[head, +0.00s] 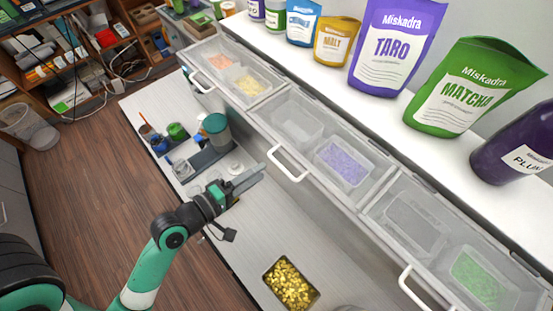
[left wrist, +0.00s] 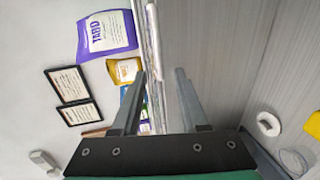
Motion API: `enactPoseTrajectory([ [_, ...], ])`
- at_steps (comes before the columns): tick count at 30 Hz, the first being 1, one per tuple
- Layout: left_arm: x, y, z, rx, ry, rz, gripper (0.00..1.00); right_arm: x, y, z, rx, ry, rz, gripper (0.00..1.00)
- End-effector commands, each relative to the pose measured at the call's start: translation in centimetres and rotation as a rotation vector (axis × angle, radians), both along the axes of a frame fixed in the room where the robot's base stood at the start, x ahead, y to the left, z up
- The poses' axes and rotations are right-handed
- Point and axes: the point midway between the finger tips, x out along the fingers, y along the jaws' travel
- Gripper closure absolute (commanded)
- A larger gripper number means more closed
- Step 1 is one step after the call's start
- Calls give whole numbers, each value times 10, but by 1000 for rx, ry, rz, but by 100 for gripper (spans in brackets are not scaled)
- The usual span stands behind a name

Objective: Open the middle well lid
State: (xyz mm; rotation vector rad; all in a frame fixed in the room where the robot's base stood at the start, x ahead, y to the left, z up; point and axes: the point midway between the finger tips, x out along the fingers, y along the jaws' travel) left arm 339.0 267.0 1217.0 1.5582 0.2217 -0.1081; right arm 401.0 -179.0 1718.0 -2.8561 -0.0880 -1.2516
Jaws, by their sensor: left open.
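The middle well lid (head: 345,135) is a clear panel, lying closed over a well with an empty-looking clear bin and a bin of purple pieces (head: 343,163). Its white handle (head: 288,163) sticks out at the front left of the lid. My left gripper (head: 258,177) is open, just left of and below the handle, in front of the counter's front face. In the left wrist view its two fingers (left wrist: 161,75) stand apart, with a pale bar or edge between them; whether they touch it is unclear. My right gripper is not in view.
Closed lids with white handles lie on the left well (head: 232,70) and right well (head: 425,235). Flavour pouches, such as the purple taro (head: 392,45), line the shelf behind. Below are a yellow-filled bin (head: 290,283) and a grey-green canister (head: 215,130).

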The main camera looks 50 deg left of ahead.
Motion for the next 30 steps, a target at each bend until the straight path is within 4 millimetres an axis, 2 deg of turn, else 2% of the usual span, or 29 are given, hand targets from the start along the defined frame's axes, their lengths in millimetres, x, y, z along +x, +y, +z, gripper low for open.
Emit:
enactPoseTrajectory([
  [3, 28, 1, -4, 1, -3, -3, 56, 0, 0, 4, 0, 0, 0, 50],
  [9, 61, 4, -12, 1, -2, -1, 56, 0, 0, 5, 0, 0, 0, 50],
  [13, 69, 5, -14, 0, -1, 0, 56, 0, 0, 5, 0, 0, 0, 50],
  [20, 70, 5, -14, 0, -2, 1, 56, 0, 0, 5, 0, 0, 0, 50],
  [27, 70, 5, -14, 0, -1, 1, 98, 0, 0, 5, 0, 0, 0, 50],
  [30, 70, 5, -14, 0, -1, 1, 100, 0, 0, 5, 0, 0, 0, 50],
])
